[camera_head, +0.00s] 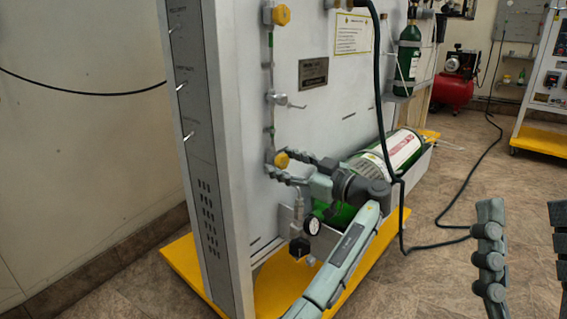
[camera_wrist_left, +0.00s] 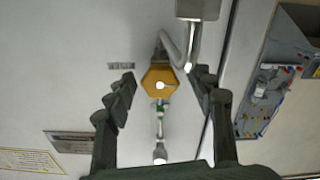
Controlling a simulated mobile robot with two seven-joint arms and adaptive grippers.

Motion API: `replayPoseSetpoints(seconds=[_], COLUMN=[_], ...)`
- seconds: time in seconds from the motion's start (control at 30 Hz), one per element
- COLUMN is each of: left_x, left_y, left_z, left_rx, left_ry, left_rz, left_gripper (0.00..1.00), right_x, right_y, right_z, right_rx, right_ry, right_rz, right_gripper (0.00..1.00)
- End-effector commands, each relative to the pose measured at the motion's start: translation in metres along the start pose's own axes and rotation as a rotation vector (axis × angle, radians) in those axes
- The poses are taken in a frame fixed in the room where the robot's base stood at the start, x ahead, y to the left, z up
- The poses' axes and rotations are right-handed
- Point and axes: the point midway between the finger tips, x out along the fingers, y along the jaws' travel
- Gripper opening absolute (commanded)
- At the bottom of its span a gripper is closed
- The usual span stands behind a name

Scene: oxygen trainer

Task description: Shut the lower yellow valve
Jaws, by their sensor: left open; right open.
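The lower yellow valve (camera_head: 281,160) is a small knob on the pipe on the grey panel's front. In the left wrist view it is a yellow hexagonal knob (camera_wrist_left: 152,76) with a bright centre. My left gripper (camera_head: 280,162) is open, with one finger on each side of the knob. In the wrist view both fingers (camera_wrist_left: 164,77) show a gap to the knob. A matching upper yellow valve (camera_head: 281,15) sits higher on the same pipe. My right gripper (camera_head: 523,206) is open and empty at the lower right, away from the panel.
A green and white cylinder (camera_head: 403,150) lies behind my left arm. A dark green hose (camera_head: 378,90) hangs down the panel. The yellow base (camera_head: 280,292) juts out over the tiled floor.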

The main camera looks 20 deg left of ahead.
Motion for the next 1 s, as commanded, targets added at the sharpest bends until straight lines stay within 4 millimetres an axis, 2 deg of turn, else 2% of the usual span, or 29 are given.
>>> replayPoseSetpoints(seconds=[0.3, 0.7, 0.87, 1.0], left_x=[0.0040, 0.0037, 0.0038, 0.0039], left_y=[0.0004, 0.0002, 0.0000, -0.0001], left_z=[0.0001, 0.0001, 0.0006, 0.0001], left_rx=[0.001, 0.001, 0.040, 0.186], left_ry=[-0.001, -0.001, 0.000, 0.000], left_rz=[0.002, 0.001, 0.001, 0.000], left_gripper=[0.54, 0.06, 0.04, 0.04], right_x=[-0.0005, -0.0006, -0.0020, -0.0033], right_y=[-0.0002, -0.0004, -0.0005, -0.0004], right_z=[0.0000, -0.0001, 0.0000, -0.0055], right_rx=[0.001, 0.002, 0.002, 0.001], right_ry=[-0.003, -0.004, 0.000, 0.029], right_rz=[0.001, 0.001, 0.000, 0.000], right_gripper=[0.54, 0.54, 0.54, 0.54])
